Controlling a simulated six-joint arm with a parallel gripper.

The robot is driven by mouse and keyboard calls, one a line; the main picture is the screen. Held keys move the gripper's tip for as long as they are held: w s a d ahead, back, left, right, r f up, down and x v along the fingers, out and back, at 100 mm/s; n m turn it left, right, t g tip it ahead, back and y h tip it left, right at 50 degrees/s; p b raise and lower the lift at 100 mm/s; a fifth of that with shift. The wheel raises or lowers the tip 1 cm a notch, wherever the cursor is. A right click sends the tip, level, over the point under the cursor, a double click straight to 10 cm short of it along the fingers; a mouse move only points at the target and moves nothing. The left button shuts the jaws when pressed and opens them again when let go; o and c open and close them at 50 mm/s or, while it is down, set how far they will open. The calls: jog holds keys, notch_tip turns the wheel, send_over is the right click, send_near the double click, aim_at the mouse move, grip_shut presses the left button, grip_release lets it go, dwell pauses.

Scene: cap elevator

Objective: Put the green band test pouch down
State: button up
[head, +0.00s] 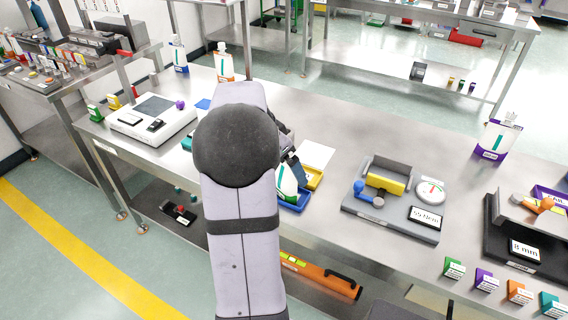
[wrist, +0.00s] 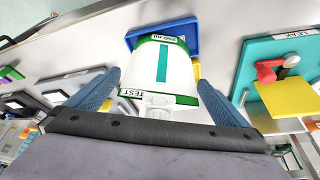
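The spout lies between the fingers near the palm.
A yellow tray (head: 314,178) and a white sheet (head: 315,154) lie beside the blue tray. A grey fixture with a yellow block (head: 385,183) and a round dial (head: 430,191) stands to the right. A white scale (head: 153,117) is at left. Bare bench lies behind.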

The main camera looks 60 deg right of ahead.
jog(key=v, duration=1.2)
jog(key=shift+r, duration=0.15)
jog(key=w+a+f+n+t+y, duration=0.1)
jog(key=w+a+f+n, duration=0.25)
jog(key=a, duration=0.35)
jog(key=w+a+f+n, duration=0.2)
jog(key=a+f+n, duration=0.15)
jog(key=a, duration=0.25)
jog(key=w+a+f+n+t+y, duration=0.1)
jog(key=w+a+f+n, duration=0.25)
jog(key=a, duration=0.35)
jog(key=s+a+f+n, duration=0.2)
jog(key=a+f+n, duration=0.1)
jog(key=a, duration=0.3)
jog(key=s+a+f+n+y, duration=0.1)
jog(key=s+a+f+n, duration=0.2)
jog(key=a+n, duration=0.2)
jog(key=s+a+f+n+y, duration=0.1)
jog(key=s+a+f+n, duration=0.1)
jog(key=a, duration=0.6)
jog(key=shift+s+f+n, duration=0.4)
jog(key=shift+f+n, duration=0.4)
jog(key=shift+n, duration=0.25)
jog(key=shift+r, duration=0.1)
